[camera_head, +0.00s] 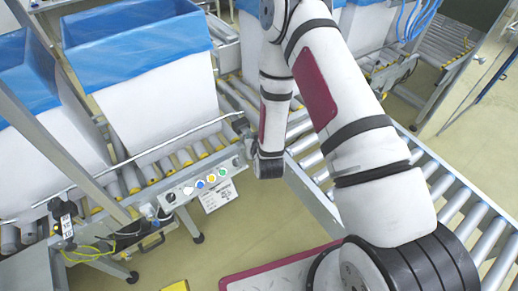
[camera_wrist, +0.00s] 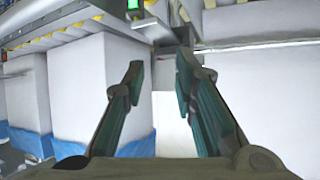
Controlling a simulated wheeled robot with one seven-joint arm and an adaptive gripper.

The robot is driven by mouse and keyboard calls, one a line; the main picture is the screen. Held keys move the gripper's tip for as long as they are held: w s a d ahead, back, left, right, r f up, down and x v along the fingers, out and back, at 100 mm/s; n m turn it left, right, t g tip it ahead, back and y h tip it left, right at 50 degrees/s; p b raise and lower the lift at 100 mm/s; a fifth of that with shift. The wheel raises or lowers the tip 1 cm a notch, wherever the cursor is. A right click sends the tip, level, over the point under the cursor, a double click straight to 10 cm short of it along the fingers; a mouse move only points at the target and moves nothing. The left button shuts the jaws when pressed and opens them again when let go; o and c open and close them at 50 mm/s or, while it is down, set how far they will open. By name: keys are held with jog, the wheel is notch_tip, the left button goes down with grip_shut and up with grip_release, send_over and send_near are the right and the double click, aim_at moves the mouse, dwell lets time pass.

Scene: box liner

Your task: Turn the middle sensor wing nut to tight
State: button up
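My gripper (camera_wrist: 160,75) is open in the wrist view, its two dark green fingers apart with nothing between them. White box walls lie beyond the fingers. In the head view the end part of my arm hangs beside the conveyor's control panel (camera_head: 203,182), and the fingers cannot be made out there. I cannot make out the middle sensor or its wing nut in either view. A small black device (camera_head: 67,226) with yellow-green cables is on the conveyor frame at the left in the head view; I cannot tell whether it is a sensor.
Large white boxes with blue liners (camera_head: 138,40) stand on the roller conveyor at the left and back. A grey metal rail (camera_head: 60,130) slants across the left. Another roller conveyor (camera_head: 455,205) runs at the right. Yellowish floor (camera_head: 240,230) is open in front of the control panel.

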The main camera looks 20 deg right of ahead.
jog(key=s+f+t+h+p, duration=0.1)
jog(key=s+f+h, duration=0.1)
jog(key=s+f, duration=0.55)
jog(key=shift+m+t, duration=0.3)
jog(key=shift+m, duration=0.1)
jog(key=x, duration=0.4)
jog(key=b+x, duration=0.1)
jog(key=x, duration=0.8)
jog(key=shift+s+d+f+b, duration=0.1)
jog(key=shift+d+f+b, duration=0.05)
jog(key=shift+d+b, duration=0.2)
jog(key=shift+c, duration=0.6)
